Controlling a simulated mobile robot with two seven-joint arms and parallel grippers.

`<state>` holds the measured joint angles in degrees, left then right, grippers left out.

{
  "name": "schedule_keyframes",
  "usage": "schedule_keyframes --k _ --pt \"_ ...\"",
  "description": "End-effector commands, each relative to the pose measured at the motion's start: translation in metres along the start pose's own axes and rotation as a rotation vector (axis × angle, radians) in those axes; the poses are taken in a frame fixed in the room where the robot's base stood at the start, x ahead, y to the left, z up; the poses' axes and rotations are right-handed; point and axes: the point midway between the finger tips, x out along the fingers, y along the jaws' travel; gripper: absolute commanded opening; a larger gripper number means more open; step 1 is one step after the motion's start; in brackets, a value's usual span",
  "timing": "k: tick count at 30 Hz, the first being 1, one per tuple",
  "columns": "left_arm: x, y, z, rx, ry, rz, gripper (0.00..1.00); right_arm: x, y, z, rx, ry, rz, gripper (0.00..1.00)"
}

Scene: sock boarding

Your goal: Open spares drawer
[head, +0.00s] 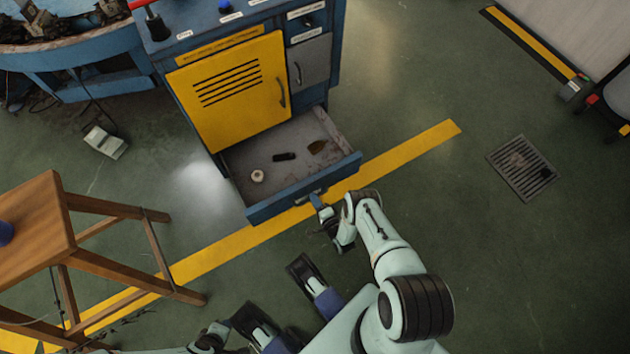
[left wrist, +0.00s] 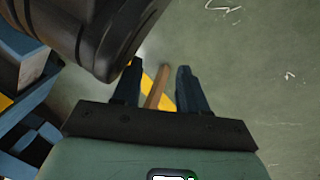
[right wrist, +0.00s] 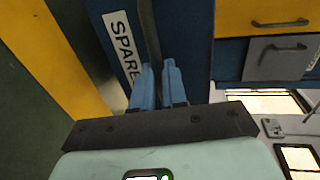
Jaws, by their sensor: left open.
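The spares drawer (head: 325,178) is the bottom drawer of a blue cabinet and stands pulled out, with its inside showing. A ring-like part (head: 257,176), a dark piece (head: 284,157) and a brown piece (head: 317,147) lie in it. My right gripper (head: 318,203) is at the drawer's front. In the right wrist view, its blue fingers (right wrist: 158,85) are close together around the dark handle bar (right wrist: 150,35), beside a label (right wrist: 122,48) reading "SPARE", partly covered. My left gripper (left wrist: 158,92) is open and empty, with floor and a wooden leg beyond it.
A yellow door (head: 230,95) and a grey door (head: 311,62) above the drawer are shut. A wooden stool (head: 35,225) stands at the left. A floor grate (head: 521,167) lies at the right, with clear floor around it.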

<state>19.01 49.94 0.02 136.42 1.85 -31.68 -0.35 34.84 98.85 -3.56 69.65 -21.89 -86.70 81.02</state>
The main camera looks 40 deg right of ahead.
Motion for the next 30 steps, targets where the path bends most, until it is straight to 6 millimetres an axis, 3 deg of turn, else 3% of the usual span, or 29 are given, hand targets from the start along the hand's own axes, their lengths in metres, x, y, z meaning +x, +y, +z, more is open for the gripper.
schedule_keyframes --k 1,3,14,17,23,30 --pt "0.000 0.000 0.000 0.000 0.000 0.000 0.43 0.001 -0.001 0.000 0.000 0.000 -0.003 0.22" --pt "0.000 0.000 0.000 0.000 0.000 0.000 0.43 0.001 -0.001 0.000 0.000 0.000 -0.003 0.37" --pt "-0.003 0.002 -0.002 0.001 0.007 0.003 0.43 -0.005 0.000 0.000 0.000 0.001 0.001 0.37" --pt "-0.009 0.008 -0.010 0.007 0.033 0.013 0.43 -0.018 -0.001 -0.001 0.000 0.002 0.002 0.37" --pt "-0.031 0.029 -0.033 0.027 0.110 0.050 0.43 -0.062 -0.002 -0.001 0.001 0.003 0.003 0.37" --pt "-0.043 0.030 -0.005 0.031 0.029 0.049 0.43 -0.111 -0.002 0.000 0.001 0.002 0.001 0.37"
